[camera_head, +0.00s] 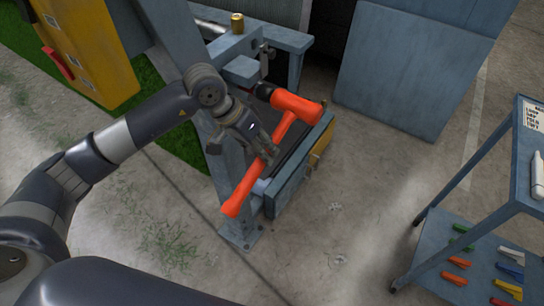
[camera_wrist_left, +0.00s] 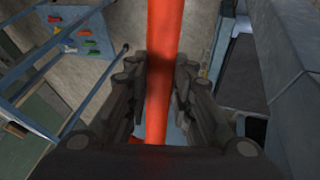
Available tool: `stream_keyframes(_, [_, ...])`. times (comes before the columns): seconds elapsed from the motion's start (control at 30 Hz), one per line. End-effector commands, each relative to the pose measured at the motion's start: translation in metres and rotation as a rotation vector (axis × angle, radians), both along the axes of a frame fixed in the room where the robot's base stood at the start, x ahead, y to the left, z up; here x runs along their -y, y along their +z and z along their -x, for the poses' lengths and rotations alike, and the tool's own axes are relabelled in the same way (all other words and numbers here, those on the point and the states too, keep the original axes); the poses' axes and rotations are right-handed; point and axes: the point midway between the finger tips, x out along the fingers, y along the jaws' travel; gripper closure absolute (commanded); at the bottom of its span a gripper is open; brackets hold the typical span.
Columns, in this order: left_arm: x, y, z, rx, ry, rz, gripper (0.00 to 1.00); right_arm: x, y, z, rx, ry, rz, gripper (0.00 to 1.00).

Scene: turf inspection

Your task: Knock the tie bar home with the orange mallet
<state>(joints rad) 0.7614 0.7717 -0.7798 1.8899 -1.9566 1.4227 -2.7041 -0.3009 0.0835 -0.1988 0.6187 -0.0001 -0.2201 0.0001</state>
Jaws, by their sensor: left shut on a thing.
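The orange mallet (camera_head: 244,187) is in my left gripper (camera_head: 266,150), which is shut on its handle. The mallet's head is up and to the right of the fingers, in front of the blue-grey steel frame (camera_head: 243,230). The handle's free end points down and left. In the left wrist view the orange handle (camera_wrist_left: 162,50) runs between the two dark fingers (camera_wrist_left: 160,95). A dark round knob or bar end (camera_head: 265,91) shows just left of the mallet head; I cannot tell whether it is the tie bar. My right gripper is not in view.
A blue cart (camera_head: 440,262) with several coloured clips stands at right. A brass-coloured can (camera_head: 237,22) sits on the frame's top. Concrete floor (camera_head: 360,220) between frame and cart is clear.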

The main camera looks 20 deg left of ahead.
Motion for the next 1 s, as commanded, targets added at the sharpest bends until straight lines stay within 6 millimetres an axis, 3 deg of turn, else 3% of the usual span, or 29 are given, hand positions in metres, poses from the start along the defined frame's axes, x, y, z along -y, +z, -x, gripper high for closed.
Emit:
stream_keyframes(0.23, [0.007,0.002,0.001,0.007,-0.001,0.003,1.0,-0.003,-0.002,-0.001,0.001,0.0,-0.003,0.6])
stream_keyframes(1.0, [0.083,0.001,0.027,0.007,-0.001,0.003,1.0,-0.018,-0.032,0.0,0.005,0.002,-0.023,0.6])
